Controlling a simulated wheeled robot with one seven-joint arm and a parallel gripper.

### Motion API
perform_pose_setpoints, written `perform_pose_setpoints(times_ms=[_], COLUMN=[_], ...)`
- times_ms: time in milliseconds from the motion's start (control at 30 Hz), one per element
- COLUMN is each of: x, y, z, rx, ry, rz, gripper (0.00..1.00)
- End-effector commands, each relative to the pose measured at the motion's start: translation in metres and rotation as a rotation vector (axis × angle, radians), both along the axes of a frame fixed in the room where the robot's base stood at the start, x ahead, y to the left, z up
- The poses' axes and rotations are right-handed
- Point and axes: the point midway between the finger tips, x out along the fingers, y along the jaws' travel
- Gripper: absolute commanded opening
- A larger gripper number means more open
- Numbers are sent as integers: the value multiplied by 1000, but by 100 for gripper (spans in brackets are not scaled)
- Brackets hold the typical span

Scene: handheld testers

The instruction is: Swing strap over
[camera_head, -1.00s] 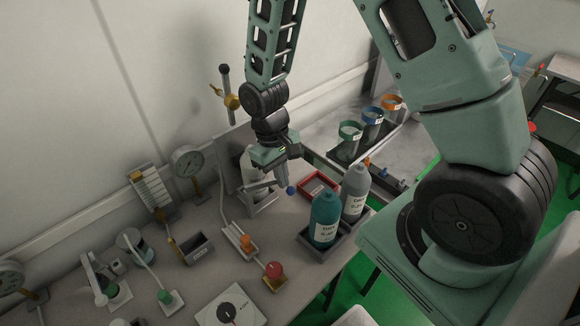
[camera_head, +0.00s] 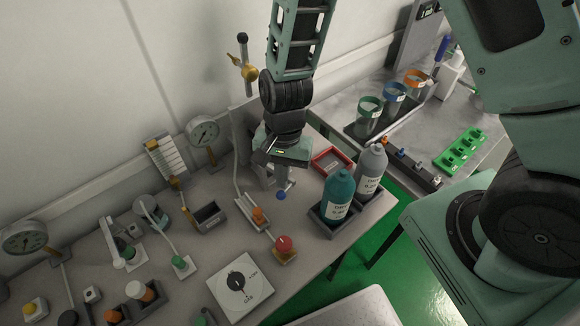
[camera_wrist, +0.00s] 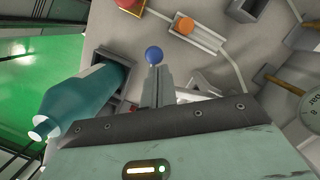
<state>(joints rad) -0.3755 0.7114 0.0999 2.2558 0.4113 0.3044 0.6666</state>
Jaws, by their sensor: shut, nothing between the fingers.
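A blue ball knob (camera_head: 281,196) sits right at the tips of my gripper (camera_head: 284,182). The knob also shows in the wrist view (camera_wrist: 154,55), just beyond the closed fingers (camera_wrist: 157,84). My gripper is shut with nothing between its fingers and points down. I cannot tell whether the fingers touch the knob. A pale holder (camera_head: 262,176) stands behind the gripper and is mostly covered by it; part of a pale frame shows in the wrist view (camera_wrist: 203,84). The strap itself I cannot make out clearly.
A teal bottle (camera_head: 337,193) and a grey bottle (camera_head: 371,168) stand in a dark tray close on the right. A red tray (camera_head: 332,161) lies behind them. A red knob (camera_head: 284,243) and an orange one (camera_head: 258,215) are in front.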

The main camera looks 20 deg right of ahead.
Motion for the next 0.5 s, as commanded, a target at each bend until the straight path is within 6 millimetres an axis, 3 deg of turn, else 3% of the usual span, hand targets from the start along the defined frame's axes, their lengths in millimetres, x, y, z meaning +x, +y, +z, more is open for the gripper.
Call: perform_pose_setpoints(times_ms=[500], x=[-3], y=[24], z=[0], rx=[0], ry=[1], rz=[-279], gripper=[0])
